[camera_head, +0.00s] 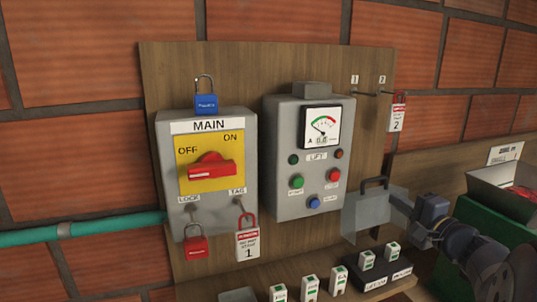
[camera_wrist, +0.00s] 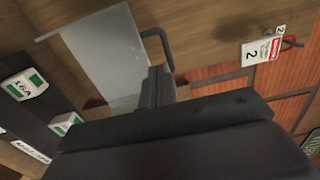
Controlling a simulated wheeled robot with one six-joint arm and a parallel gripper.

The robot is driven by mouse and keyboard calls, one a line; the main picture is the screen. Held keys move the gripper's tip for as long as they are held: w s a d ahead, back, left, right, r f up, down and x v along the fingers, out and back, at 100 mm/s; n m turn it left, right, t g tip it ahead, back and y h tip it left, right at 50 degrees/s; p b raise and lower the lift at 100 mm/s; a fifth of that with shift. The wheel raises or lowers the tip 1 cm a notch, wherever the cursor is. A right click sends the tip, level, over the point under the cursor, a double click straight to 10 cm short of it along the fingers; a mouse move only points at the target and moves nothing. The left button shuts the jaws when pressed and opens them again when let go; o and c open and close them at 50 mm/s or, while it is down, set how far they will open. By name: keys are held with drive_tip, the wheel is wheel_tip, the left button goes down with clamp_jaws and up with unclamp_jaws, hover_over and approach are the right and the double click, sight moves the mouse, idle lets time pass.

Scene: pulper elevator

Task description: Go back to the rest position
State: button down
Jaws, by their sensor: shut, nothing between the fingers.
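My gripper (camera_head: 398,202) is at the right of the head view, in front of the lower right of the wooden board. Its dark fingers (camera_wrist: 157,86) show closed in the wrist view, with nothing seen between them. A clear panel (camera_head: 366,214) with a dark handle (camera_head: 374,183) is just beside the fingertips. In the wrist view the panel (camera_wrist: 95,55) and handle (camera_wrist: 160,42) lie beyond the fingers. I cannot tell whether the fingers touch the handle.
The MAIN switch box (camera_head: 207,172) carries a red padlock (camera_head: 196,247) and tag 1 (camera_head: 248,243). A blue padlock (camera_head: 206,98) is above it. The LIFT box (camera_head: 308,155) is beside it. Tag 2 (camera_head: 397,115) hangs upper right. Labelled blocks (camera_head: 338,280) stand below; a green bin (camera_head: 490,235) is right.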

drive_tip(key=s+d+f+b, duration=0.1)
drive_tip(key=s+b, duration=0.1)
drive_tip(key=s, duration=0.3)
drive_tip(key=s+d+f+t+b, duration=0.1)
drive_tip(key=s+d+f+b, duration=0.1)
drive_tip(key=s, duration=0.2)
drive_tip(key=shift+s+d+y, duration=0.3)
drive_tip(key=shift+s, duration=0.05)
